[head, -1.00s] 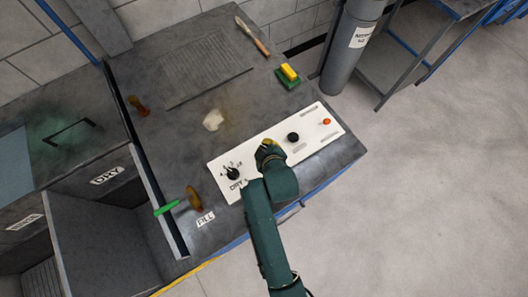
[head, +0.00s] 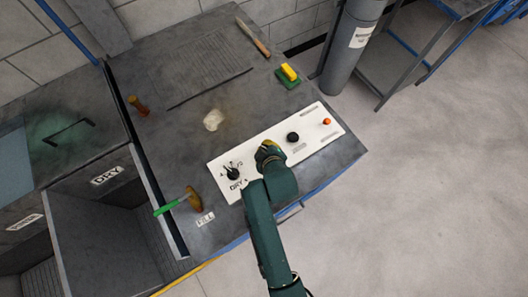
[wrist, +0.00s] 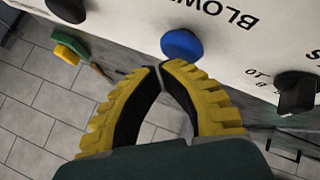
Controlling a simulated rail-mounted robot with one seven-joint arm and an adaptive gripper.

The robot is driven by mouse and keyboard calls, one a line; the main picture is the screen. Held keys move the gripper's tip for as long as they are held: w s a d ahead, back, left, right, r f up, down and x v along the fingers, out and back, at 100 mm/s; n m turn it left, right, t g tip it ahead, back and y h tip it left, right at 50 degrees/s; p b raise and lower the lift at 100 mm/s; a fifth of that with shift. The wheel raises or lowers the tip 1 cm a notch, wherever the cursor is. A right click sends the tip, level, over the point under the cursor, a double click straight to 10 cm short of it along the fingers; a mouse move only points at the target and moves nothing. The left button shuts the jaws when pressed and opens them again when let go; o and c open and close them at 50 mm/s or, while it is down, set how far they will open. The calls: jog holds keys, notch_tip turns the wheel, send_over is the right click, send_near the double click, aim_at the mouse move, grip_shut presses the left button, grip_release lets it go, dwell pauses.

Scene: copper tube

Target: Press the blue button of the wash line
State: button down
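The blue button (wrist: 182,44) is a round domed knob on the white control panel, in the upper middle of the wrist view. My gripper (wrist: 162,66) has yellow ribbed fingers whose tips meet, with nothing between them. The fingertips are right at the button's lower edge in that view; I cannot tell whether they touch it. In the head view my gripper (head: 267,147) is over the middle of the white panel (head: 264,138) and hides the blue button.
The panel also carries a black selector knob (head: 232,173), another black knob (head: 293,137) and an orange-red button (head: 326,121). A green and yellow sponge (head: 289,74) lies behind the panel. A green-handled tool (head: 180,202) lies to the left. A grey cylinder (head: 347,55) stands behind.

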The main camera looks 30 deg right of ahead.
jog(key=shift+f, duration=0.6)
dwell(0.4)
jog(key=shift+r, duration=0.15)
jog(key=shift+r+p, duration=0.8)
jog(key=shift+p, duration=0.05)
jog(key=shift+r, duration=0.1)
notch_tip(320, 180, up, 5)
jog(key=p, duration=0.5)
dwell(0.6)
